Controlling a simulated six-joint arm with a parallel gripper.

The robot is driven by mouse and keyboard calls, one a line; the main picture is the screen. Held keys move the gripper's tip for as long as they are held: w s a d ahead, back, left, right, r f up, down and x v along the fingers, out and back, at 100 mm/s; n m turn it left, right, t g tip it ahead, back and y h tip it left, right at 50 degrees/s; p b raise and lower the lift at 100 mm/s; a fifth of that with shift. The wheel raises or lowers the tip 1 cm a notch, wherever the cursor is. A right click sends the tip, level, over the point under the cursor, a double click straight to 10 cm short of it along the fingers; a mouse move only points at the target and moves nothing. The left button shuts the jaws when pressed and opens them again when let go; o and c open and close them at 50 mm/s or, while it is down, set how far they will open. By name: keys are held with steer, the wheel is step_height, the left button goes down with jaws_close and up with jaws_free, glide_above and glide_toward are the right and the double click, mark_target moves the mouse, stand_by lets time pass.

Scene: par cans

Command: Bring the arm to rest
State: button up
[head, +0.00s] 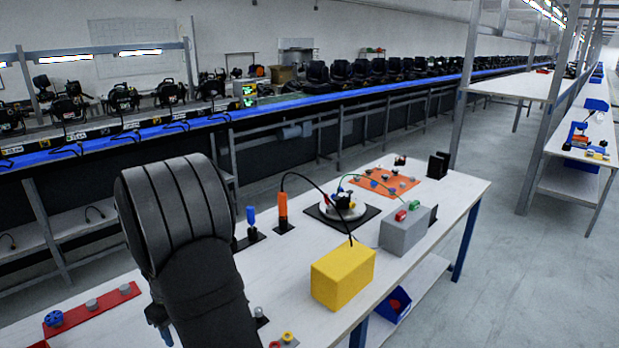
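My arm (180,230) rises large and dark in the left foreground of the head view, over the near side of the workbench (440,205). Its thick ribbed upper part hides some of the bench behind it. I cannot make out my gripper or its fingers in this view, so what it may hold is not shown. A round fixture (342,207) with a dark part on top sits on a black pad in the middle of the bench, apart from the visible arm.
A yellow box (343,277) and a grey box (405,232) with red and green buttons stand right of the arm. An orange tool (283,210) and blue-handled tool (251,218) stand upright. An orange board (385,182) lies behind; a red strip (95,308) lies left.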

steer(key=w+a+r+m, duration=0.1)
steer(key=w+r, duration=0.1)
steer(key=w, duration=0.2)
steer(key=w+a+r+m, duration=0.1)
steer(key=w+a+r, duration=0.1)
steer(key=w, duration=0.3)
steer(key=w+a+r+m, duration=0.1)
steer(key=w+r, duration=0.2)
steer(key=w, duration=0.2)
steer(key=shift+w+a+r, duration=0.1)
steer(key=shift+a+r, duration=0.15)
steer(key=shift+r, duration=0.15)
steer(key=shift+w+a+r+m, duration=0.1)
steer(key=shift+w+m, duration=0.2)
steer(key=shift+w, duration=0.3)
